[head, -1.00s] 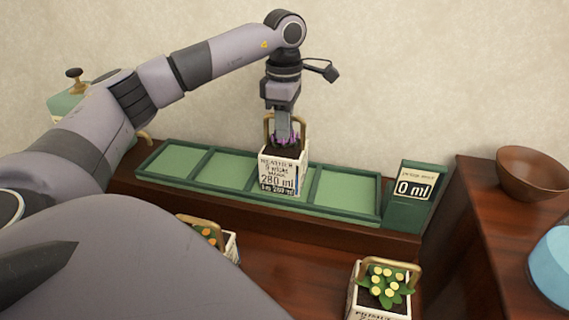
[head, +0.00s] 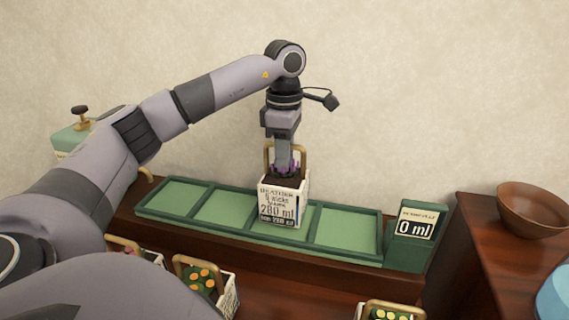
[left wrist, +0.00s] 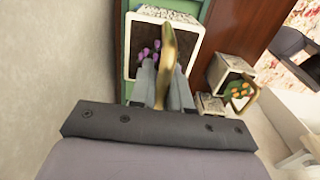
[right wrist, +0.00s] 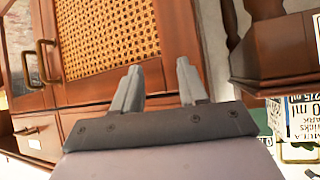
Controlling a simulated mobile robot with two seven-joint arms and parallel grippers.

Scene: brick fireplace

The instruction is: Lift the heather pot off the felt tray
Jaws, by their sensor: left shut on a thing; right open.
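The heather pot (head: 283,205) is a white box with a 280 ml label, purple flowers and a brass hoop handle. My left gripper (head: 284,166) is shut on that handle above the soil; in the left wrist view the handle (left wrist: 168,45) runs between the fingers (left wrist: 162,72). The pot hangs upright over the third compartment from the left of the green felt tray (head: 345,228). It looks slightly raised, but any gap beneath is hard to see. My right gripper (right wrist: 159,70) is open and empty in front of a wooden cabinet, seen only in the right wrist view.
An orange-flowered pot (head: 203,280) and a yellow-flowered pot (head: 392,312) stand in front. A wooden bowl (head: 533,208) sits at right. The cabinet has a cane panel (right wrist: 105,35).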

